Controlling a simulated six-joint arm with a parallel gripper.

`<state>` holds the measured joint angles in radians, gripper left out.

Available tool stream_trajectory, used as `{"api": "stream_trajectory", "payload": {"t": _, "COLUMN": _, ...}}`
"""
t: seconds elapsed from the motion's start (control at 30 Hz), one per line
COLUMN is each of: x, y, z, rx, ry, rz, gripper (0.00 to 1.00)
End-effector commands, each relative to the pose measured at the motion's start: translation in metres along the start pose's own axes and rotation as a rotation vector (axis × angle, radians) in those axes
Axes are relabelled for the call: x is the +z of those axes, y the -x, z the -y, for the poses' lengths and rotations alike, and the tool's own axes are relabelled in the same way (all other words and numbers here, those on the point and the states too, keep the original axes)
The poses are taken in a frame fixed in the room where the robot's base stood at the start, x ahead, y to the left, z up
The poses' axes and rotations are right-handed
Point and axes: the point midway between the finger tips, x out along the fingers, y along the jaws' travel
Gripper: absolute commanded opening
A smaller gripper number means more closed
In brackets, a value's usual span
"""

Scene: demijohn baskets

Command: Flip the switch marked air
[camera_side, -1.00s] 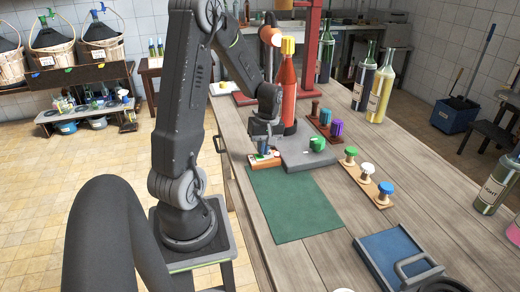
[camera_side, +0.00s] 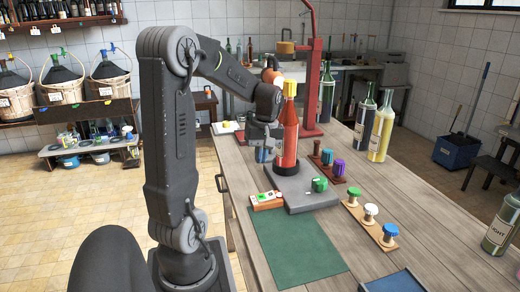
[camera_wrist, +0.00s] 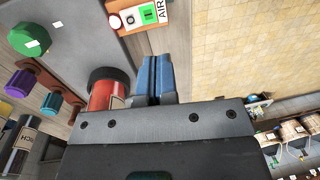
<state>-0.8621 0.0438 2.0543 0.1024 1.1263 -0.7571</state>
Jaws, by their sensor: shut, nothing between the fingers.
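The switch box (camera_side: 267,201) is a small orange block with a pale face on the bench, at the left front corner of the grey base (camera_side: 315,203). In the wrist view, the white label "AIR" (camera_wrist: 161,9) sits beside a small switch with a green patch (camera_wrist: 148,14). I cannot tell which way the switch is set. My gripper (camera_side: 263,155) is above and behind the box, apart from it, left of the red bottle (camera_side: 286,138). In the wrist view its blue fingers (camera_wrist: 156,78) are together and empty, short of the box.
A green knob (camera_side: 320,184) is on the grey base. Coloured knobs stand on two wooden strips (camera_side: 362,222) to the right. Tall bottles (camera_side: 382,130) and a red stand (camera_side: 312,90) are farther back. The green mat (camera_side: 293,246) in front is clear.

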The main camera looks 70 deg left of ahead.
Motion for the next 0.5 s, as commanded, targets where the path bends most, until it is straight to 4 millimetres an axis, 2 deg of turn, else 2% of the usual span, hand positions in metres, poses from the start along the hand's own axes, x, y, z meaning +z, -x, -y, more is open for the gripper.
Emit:
{"api": "stream_trajectory", "payload": {"t": 0.03, "x": -0.001, "y": 0.008, "z": 0.001, "rx": 0.003, "ry": 0.001, "rz": -0.003, "gripper": 0.0}}
{"api": "stream_trajectory", "payload": {"t": 0.2, "x": 0.0, "y": 0.021, "z": 0.005, "rx": 0.002, "ry": 0.0, "rz": -0.001, "gripper": 0.0}}
{"api": "stream_trajectory", "payload": {"t": 0.5, "x": 0.0, "y": 0.023, "z": 0.006, "rx": 0.0, "ry": 0.0, "rz": 0.0, "gripper": 0.0}}
